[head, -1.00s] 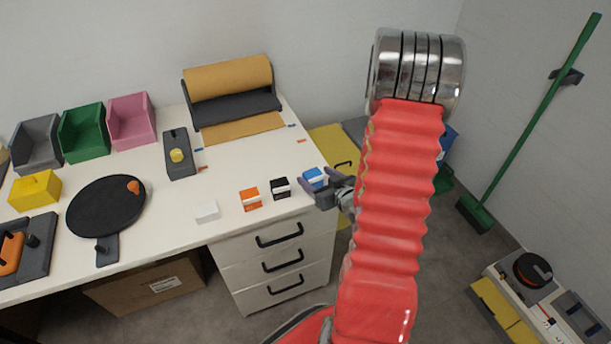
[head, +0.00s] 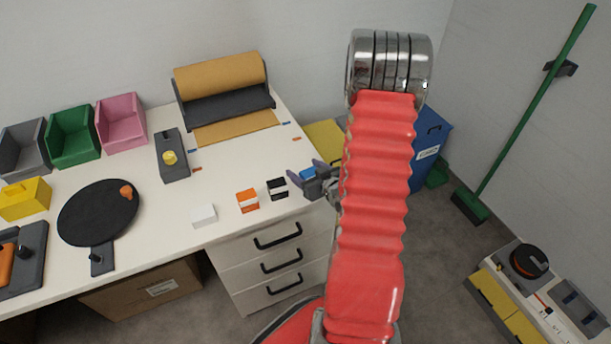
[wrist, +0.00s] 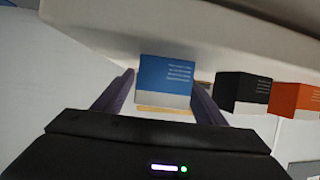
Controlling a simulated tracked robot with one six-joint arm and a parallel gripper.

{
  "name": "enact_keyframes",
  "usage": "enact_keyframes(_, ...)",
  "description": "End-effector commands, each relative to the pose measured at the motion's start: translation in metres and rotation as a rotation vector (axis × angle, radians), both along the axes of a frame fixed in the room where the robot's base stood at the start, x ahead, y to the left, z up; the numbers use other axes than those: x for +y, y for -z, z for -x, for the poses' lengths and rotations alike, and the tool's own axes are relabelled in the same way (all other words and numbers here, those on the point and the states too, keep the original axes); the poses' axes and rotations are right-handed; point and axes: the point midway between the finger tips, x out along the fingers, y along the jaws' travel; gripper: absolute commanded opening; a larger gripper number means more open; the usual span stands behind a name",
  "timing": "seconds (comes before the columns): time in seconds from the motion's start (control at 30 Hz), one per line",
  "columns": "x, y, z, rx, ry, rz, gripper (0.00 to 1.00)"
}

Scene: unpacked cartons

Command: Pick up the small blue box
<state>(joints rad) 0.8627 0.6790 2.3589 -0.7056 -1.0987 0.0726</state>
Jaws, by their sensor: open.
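The small blue box (wrist: 166,80), blue with a white lower band, sits near the right end of the white table. In the head view the blue box (head: 308,173) is partly hidden by my gripper (head: 303,180). In the wrist view my gripper (wrist: 157,97) is open, with one purple-grey finger on each side of the box. The box lies between the fingers, close to both; I cannot tell whether either finger touches it.
A black box (head: 277,188), an orange box (head: 247,199) and a white box (head: 204,215) stand in a row left of the blue one. A paper roll holder (head: 228,90) is at the back. A drawer unit (head: 272,262) is below the table.

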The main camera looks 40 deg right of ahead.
Motion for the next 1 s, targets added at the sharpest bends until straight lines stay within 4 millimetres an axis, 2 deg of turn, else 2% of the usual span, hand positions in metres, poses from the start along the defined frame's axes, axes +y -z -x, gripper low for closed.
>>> enact_keyframes(0.57,0.0013,0.0009,-0.0014,0.000,-0.003,0.000,0.64)
enact_keyframes(1.0,0.0019,0.0009,-0.0017,0.000,-0.004,0.000,0.33)
